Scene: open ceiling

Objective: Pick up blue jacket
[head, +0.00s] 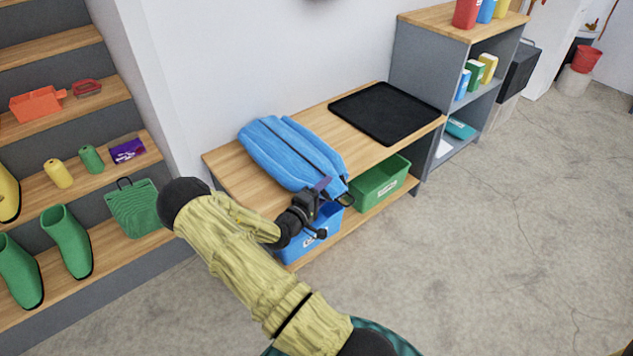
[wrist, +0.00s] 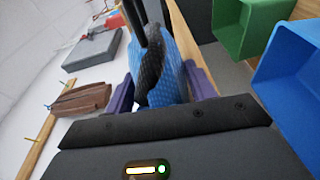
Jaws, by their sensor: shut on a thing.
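The blue jacket (head: 290,150) lies folded on the wooden bench top, with a dark stripe along it and its near right end at the front edge. My gripper (head: 322,190) is at that near end, at the bench's front edge. In the wrist view, the purple fingers of my gripper (wrist: 160,90) stand on both sides of a black part of the blue jacket (wrist: 153,75), and it is shut on it. Most of the jacket still rests on the bench in the head view.
A black tray (head: 385,112) lies on the bench (head: 235,167) right of the jacket. A blue bin (head: 318,235) and a green bin (head: 380,183) sit on the shelf below. Steps with green boots (head: 67,240) stand at left. The floor at right is clear.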

